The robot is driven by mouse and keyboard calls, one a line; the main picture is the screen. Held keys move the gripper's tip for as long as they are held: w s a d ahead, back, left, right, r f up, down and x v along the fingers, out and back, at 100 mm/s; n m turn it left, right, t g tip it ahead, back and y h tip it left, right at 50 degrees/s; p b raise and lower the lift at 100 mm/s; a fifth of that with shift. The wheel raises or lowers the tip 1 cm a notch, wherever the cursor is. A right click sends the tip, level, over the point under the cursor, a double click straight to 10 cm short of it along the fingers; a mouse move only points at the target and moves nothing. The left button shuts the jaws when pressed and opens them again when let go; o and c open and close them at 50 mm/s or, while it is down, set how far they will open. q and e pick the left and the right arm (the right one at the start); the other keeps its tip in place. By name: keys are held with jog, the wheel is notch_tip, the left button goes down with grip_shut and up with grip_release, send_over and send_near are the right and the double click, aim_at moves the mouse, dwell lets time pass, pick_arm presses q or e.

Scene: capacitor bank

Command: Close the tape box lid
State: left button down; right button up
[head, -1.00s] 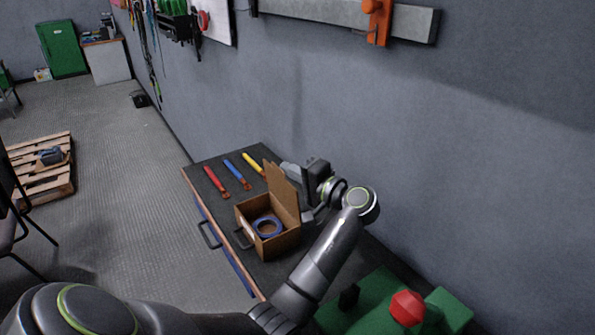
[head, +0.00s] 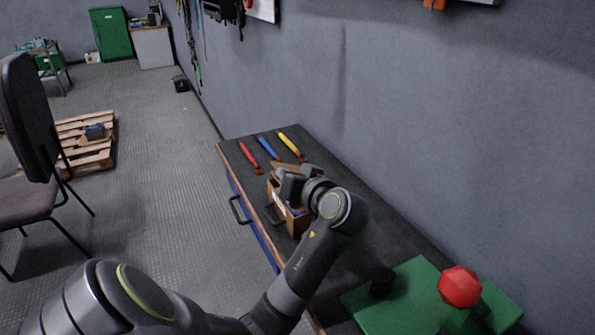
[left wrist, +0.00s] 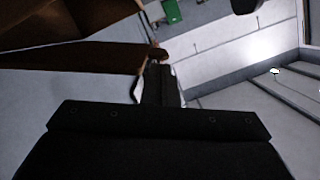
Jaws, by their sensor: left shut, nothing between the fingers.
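The cardboard tape box (head: 301,225) sits on the dark bench top, mostly covered by my left gripper and wrist in the head view. A narrow gap shows into the box at its near side, with a little of its inside visible. A brown cardboard edge (head: 283,166), likely the lid, shows just behind the gripper; its exact angle is hidden. My left gripper (head: 289,186) is shut and empty, over the box. In the left wrist view, brown cardboard (left wrist: 70,56) lies close beside the fingers (left wrist: 160,80); I cannot tell whether they touch. My right gripper is not in view.
Red (head: 249,156), blue (head: 268,147) and yellow (head: 291,146) handled tools lie on the bench (head: 375,240) behind the box. A green block with a red knob (head: 459,286) stands at the near right. The wall borders the bench's right side.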

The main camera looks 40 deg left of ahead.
pick_arm(q)
jog(key=f, duration=0.1)
jog(key=s+f+n+b, duration=0.1)
jog(key=f+n, duration=0.1)
jog(key=shift+s+a+t+h, duration=0.25)
jog(key=shift+a+t+h, duration=0.05)
jog(key=shift+s+a+f+b, duration=0.1)
jog(key=shift+s+f+b, duration=0.2)
jog(key=shift+f, duration=0.4)
jog(key=shift+s+a+f+b, duration=0.1)
jog(key=shift+f+b, duration=0.25)
jog(key=shift+f, duration=0.3)
